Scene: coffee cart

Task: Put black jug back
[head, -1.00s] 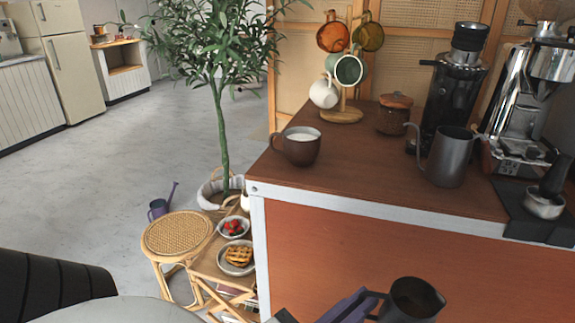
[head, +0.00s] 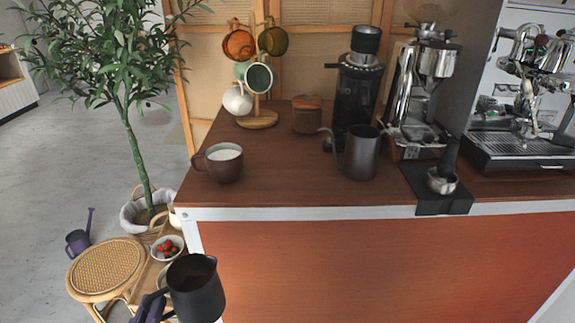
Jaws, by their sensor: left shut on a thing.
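A black jug (head: 197,291) is in the lower left of the head view, upright, in front of the counter's left corner and below the level of its top. My left gripper (head: 160,300) is shut on the jug's handle, at its left side; only part of the gripper shows at the bottom edge. The jug's inside looks dark. My right gripper is not in view.
The wooden counter (head: 285,170) holds a brown cup of milk (head: 224,165), a grey gooseneck kettle (head: 361,155), a mug tree (head: 257,120), a lidded jar (head: 307,115), a grinder (head: 357,85) and a portafilter on a black mat (head: 437,203). A rattan stool (head: 107,268) stands left.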

